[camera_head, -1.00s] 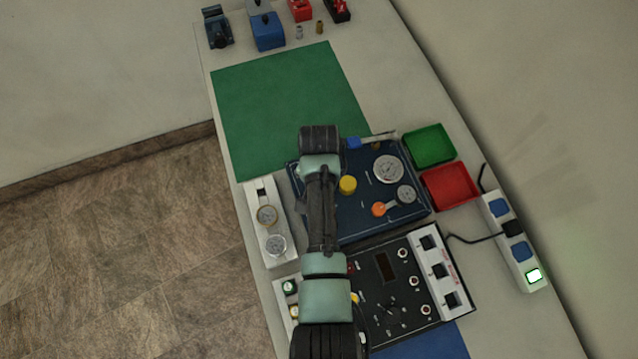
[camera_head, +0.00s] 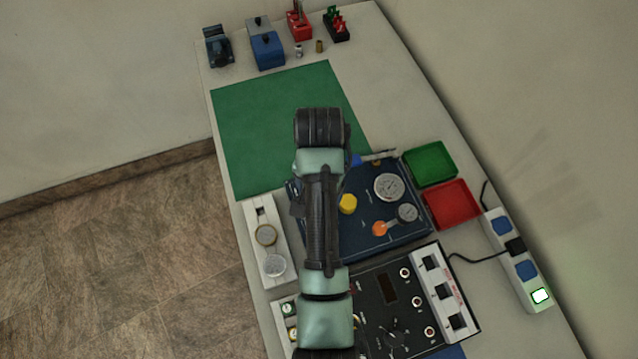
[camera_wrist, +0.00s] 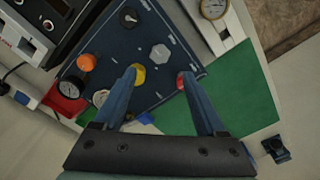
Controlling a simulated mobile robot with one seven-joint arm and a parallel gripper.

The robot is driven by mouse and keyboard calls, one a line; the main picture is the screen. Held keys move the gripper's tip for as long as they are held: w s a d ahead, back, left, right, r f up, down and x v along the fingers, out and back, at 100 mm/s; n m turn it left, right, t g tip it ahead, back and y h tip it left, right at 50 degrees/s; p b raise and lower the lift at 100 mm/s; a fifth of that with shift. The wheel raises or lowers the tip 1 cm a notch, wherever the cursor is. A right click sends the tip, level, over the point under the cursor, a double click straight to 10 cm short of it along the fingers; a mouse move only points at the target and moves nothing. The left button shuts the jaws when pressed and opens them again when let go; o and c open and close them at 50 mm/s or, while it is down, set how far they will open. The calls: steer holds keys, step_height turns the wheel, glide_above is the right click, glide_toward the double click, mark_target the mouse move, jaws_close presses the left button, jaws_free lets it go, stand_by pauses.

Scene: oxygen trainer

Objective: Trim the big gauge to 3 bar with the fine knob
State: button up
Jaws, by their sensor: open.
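The dark blue panel (camera_head: 352,240) lies on the bench and carries the big gauge (camera_head: 389,187), whose needle is too small to read. A smaller gauge (camera_head: 407,212), an orange knob (camera_head: 379,228) and a yellow knob (camera_head: 347,204) are on it too. In the wrist view my gripper (camera_wrist: 158,77) is open and empty above the panel. Its left fingertip overlaps the yellow knob (camera_wrist: 138,77), its right fingertip a red knob (camera_wrist: 182,81); contact cannot be told. A pale hexagonal knob (camera_wrist: 160,54) shows between the fingers. I cannot tell which knob is the fine one.
A green tray (camera_head: 430,163) and red tray (camera_head: 452,204) stand right of the panel. A black-faced unit (camera_head: 388,300) is in front, a power strip (camera_head: 517,260) at right, a two-gauge block (camera_head: 265,240) at left. The green mat (camera_head: 270,130) is clear.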

steer(key=shift+r, duration=2.1)
steer(key=w+r+n+t+b, duration=0.1)
steer(key=w+r+t, duration=0.4)
steer(key=r, duration=0.4)
steer(key=w+r+n+t+b, duration=0.1)
steer(key=w+r+t+b, duration=0.1)
steer(key=w+r+t, duration=0.5)
steer(key=w+r+n+t+b, duration=0.1)
steer(key=w+r+t, duration=0.2)
steer(key=r, duration=0.9)
steer(key=s+r+n+t+b, duration=0.1)
steer(key=s+r+t, duration=0.5)
steer(key=r, duration=0.7)
steer(key=s+r+n+t+b, duration=0.1)
steer(key=s+r+t+b, duration=0.1)
steer(key=s+r+t, duration=0.4)
steer(key=s+r, duration=0.4)
steer(key=r, duration=0.3)
steer(key=shift+s+a, duration=0.25)
steer(key=shift+s, duration=0.1)
steer(key=shift+c, duration=0.3)
